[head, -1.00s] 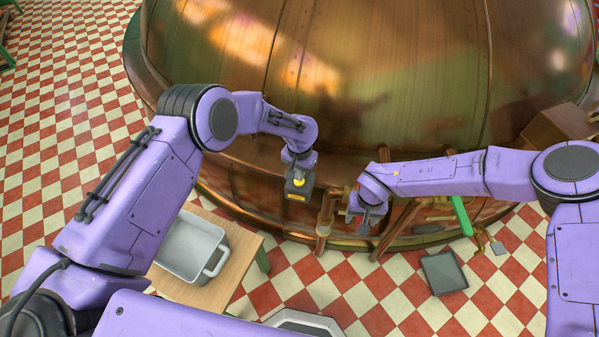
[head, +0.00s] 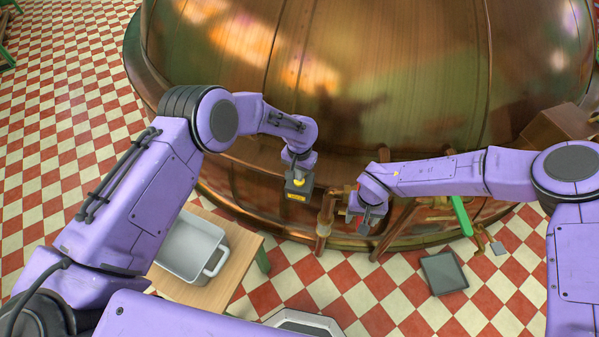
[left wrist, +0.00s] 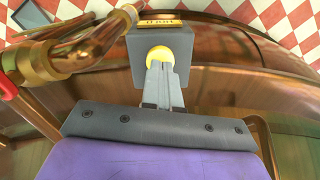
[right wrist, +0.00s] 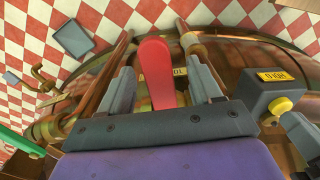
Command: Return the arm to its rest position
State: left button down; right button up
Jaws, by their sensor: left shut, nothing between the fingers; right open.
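My left gripper (head: 298,164) is shut and empty, its arm reaching out to the kettle (head: 370,70). In the left wrist view its closed fingertips (left wrist: 160,66) are at the yellow button (left wrist: 161,56) of a grey box (left wrist: 187,45); whether they touch it I cannot tell. My right gripper (head: 366,217) is open in front of the pipes low on the kettle. In the right wrist view its fingers (right wrist: 160,72) stand apart on either side of a red lever (right wrist: 156,75), with gaps visible. The lever is hidden in the head view.
A wooden table (head: 235,275) with a grey tub (head: 190,245) stands at lower left. A dark tray (head: 444,272) lies on the checkered floor at right. Copper pipes (head: 325,215) run beside both grippers. A green handle (head: 461,215) is right of my right gripper.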

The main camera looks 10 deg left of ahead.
pick_arm(q)
jog(key=shift+f, duration=0.65)
pick_arm(e)
jog(key=c, duration=1.1)
jog(key=shift+w+d+n, duration=0.15)
jog(key=shift+d+n, duration=0.95)
jog(key=shift+n, duration=0.1)
jog(key=shift+w+d+n, duration=0.25)
jog(key=shift+d+n, duration=0.3)
jog(key=shift+n, duration=0.05)
jog(key=shift+w+d+n, duration=0.2)
jog(key=shift+d+n, duration=0.3)
jog(key=shift+n, duration=0.1)
jog(key=o, duration=1.1)
pick_arm(q)
notch_tip(320, 180, up, 16)
jog(key=p, duration=1.1)
jog(key=shift+p, duration=0.35)
pick_arm(e)
notch_tip(320, 180, up, 12)
jog(key=shift+f, duration=0.15)
